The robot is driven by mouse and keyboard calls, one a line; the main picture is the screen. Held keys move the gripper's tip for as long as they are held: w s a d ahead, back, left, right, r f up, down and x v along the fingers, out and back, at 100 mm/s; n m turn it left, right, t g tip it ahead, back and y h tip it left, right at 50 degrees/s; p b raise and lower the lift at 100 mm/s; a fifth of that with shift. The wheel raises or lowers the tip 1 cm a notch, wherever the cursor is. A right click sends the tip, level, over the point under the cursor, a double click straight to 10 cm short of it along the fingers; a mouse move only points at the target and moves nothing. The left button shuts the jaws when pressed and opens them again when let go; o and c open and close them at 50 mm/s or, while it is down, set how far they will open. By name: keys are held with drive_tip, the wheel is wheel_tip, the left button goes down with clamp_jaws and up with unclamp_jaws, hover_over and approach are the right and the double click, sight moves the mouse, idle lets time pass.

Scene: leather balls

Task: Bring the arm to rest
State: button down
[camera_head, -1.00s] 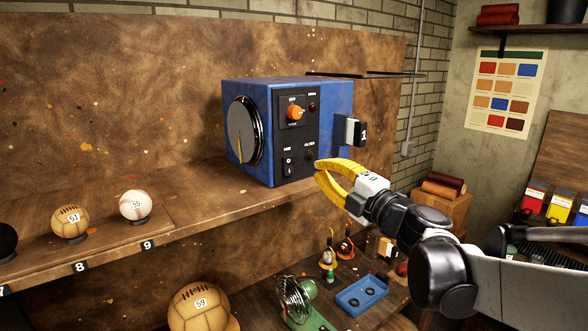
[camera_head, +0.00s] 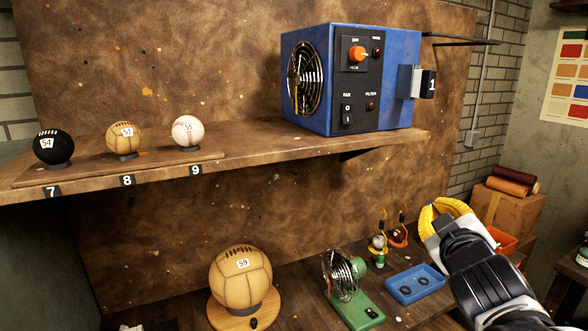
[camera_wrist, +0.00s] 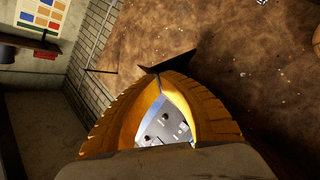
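My gripper (camera_head: 436,207) has yellow fingers and sits at the right of the head view, low in front of the wall panel and below and to the right of the blue heater box (camera_head: 350,80). In the wrist view its curved fingers (camera_wrist: 160,76) meet at the tips, with a gap between their bowed middles. A pale surface with dark marks shows through that gap; I cannot tell what it is. I see nothing held. My dark wrist hides part of the lower bench.
The upper shelf (camera_head: 270,148) holds the heater box and several balls. Below are a large ball (camera_head: 240,278) on a round stand, a small green fan (camera_head: 348,285) and a blue tray (camera_head: 415,284). A cardboard box (camera_head: 508,212) with leather rolls stands at the right.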

drive_tip(key=s+a+f+m+g+y+b, duration=0.1)
drive_tip(key=s+a+f+m+g+b, duration=0.1)
drive_tip(key=s+f, duration=0.4)
drive_tip(key=s+a+f+m+g+y+b, duration=0.1)
drive_tip(key=s+a+f+g+b, duration=0.3)
drive_tip(key=f, duration=1.2)
drive_tip(key=s+a+f+m+g+y+b, duration=0.1)
drive_tip(key=s+f+b, duration=0.4)
drive_tip(key=f, duration=0.6)
drive_tip(key=s+a+m+g, duration=0.1)
drive_tip(key=s+a+g, duration=0.1)
drive_tip(key=shift+s+a+m+y, duration=0.2)
drive_tip(key=shift+s+m+y, duration=0.1)
drive_tip(key=shift+m+y, duration=0.1)
